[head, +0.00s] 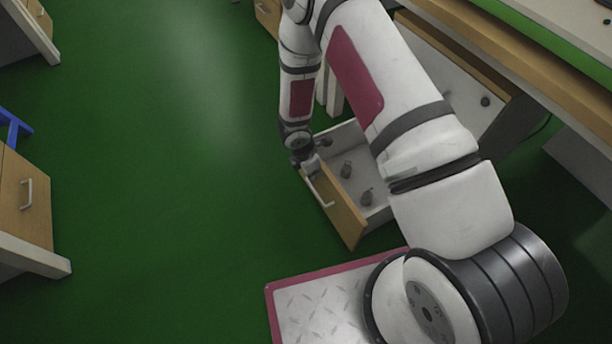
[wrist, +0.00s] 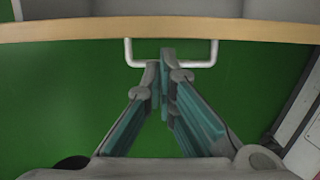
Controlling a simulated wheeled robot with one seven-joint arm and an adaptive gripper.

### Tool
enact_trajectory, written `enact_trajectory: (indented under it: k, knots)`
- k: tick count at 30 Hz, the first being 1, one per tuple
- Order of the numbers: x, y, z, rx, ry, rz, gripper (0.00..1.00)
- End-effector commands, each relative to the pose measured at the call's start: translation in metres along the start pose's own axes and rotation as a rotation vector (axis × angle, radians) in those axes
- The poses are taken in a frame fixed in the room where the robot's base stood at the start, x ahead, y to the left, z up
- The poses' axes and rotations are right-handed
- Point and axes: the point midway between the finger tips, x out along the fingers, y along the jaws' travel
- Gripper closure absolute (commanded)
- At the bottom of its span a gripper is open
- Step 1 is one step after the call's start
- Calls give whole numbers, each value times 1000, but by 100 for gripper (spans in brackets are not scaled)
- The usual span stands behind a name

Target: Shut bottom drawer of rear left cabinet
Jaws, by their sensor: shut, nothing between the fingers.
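The bottom drawer (head: 336,208) of the cabinet stands pulled out, with a wooden front and a pale inside. A few small dark objects lie in it. In the wrist view, the top edge of the drawer front (wrist: 80,30) runs across the picture, with its metal handle (wrist: 205,58) below it. My gripper (wrist: 164,58) is shut and empty, its fingertips close to the handle's bar. I cannot tell whether they touch it. In the head view my gripper (head: 308,165) is at the far end of the drawer front. My arm hides part of the cabinet.
Above the open drawer, another drawer (head: 440,62) with a wooden front also stands out, under a wooden-edged desk (head: 540,62). A cabinet with a handled drawer (head: 27,195) stands at the left. The green floor (head: 160,170) between them is clear.

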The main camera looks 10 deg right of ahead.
Motion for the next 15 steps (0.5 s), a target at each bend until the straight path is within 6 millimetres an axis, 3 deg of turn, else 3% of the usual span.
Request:
enact_trajectory:
  k: [15]
  knots:
    - [1,0,4,0,0,0,100]
